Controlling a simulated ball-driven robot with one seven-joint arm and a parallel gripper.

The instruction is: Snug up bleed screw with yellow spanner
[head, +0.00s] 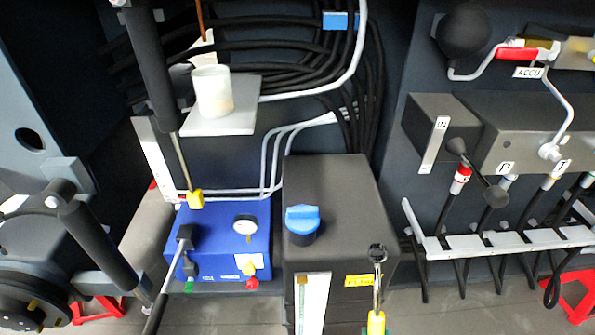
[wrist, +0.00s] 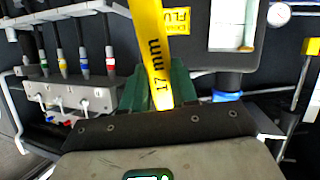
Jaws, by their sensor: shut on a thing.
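The yellow spanner (wrist: 154,50) stands in my gripper (wrist: 166,88), with "17 mm" printed on its handle. My green fingers are shut on this handle. In the head view the spanner (head: 377,285) is upright at the bottom edge, its metal shank and dark head pointing up in front of the black tank. Only the tips of my gripper show there. I cannot clearly make out the bleed screw.
The black tank (head: 340,195) has a blue cap (head: 302,220) and a sight glass (head: 312,300). A gauge (head: 245,224) and black lever stand on the blue unit. A white cup (head: 212,92) sits on a shelf (head: 230,120). A valve block with hoses (head: 510,150) is at right.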

